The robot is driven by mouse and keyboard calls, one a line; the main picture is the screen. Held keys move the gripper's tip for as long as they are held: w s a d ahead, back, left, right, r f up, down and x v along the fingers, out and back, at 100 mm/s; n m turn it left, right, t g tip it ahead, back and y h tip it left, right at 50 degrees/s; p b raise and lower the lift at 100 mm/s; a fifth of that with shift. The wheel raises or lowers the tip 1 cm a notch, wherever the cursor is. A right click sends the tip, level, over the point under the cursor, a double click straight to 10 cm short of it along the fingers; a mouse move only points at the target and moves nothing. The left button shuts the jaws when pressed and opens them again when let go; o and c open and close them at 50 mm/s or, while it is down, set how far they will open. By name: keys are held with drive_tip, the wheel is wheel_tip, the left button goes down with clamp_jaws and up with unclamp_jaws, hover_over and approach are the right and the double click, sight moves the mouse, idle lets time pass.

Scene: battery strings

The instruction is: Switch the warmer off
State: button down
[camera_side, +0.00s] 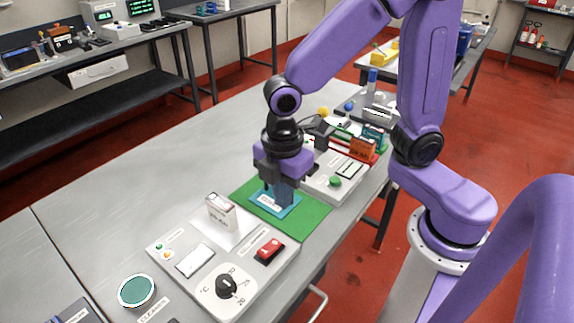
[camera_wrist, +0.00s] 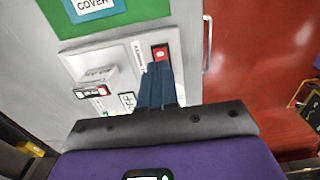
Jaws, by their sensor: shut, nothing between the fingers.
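The warmer is a light grey panel (camera_side: 185,237) on the near part of the bench, with a red rocker switch (camera_side: 269,250) at its right edge. A black dial (camera_side: 226,285) with temperature marks sits in front. In the wrist view the red switch (camera_wrist: 160,53) shows just beyond my fingertips, with a pale mark on it; I cannot tell which way it is set. My gripper (camera_side: 279,197) is shut and empty, pointing down over the blue cover plate (camera_side: 289,207) on the green mat, behind the panel. The fingers (camera_wrist: 157,72) hide the dial in the wrist view.
A small white labelled box (camera_side: 221,211) stands upright on the panel's back part. A green-topped round pad (camera_side: 136,291) lies left of the panel. Another grey unit with a green button (camera_side: 335,182) and colored packs (camera_side: 363,149) stand beyond the mat. Bare bench lies to the left.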

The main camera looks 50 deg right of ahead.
wheel_tip(320, 180, up, 6)
drive_tip(key=d, duration=0.1)
drive_tip(key=shift+d, duration=0.1)
idle(0.3)
drive_tip(key=s+d+f+m, duration=0.3)
drive_tip(key=s+d+m, duration=0.2)
drive_tip(key=s+d, duration=0.4)
drive_tip(key=s, duration=0.3)
drive_tip(key=shift+s+d, duration=0.15)
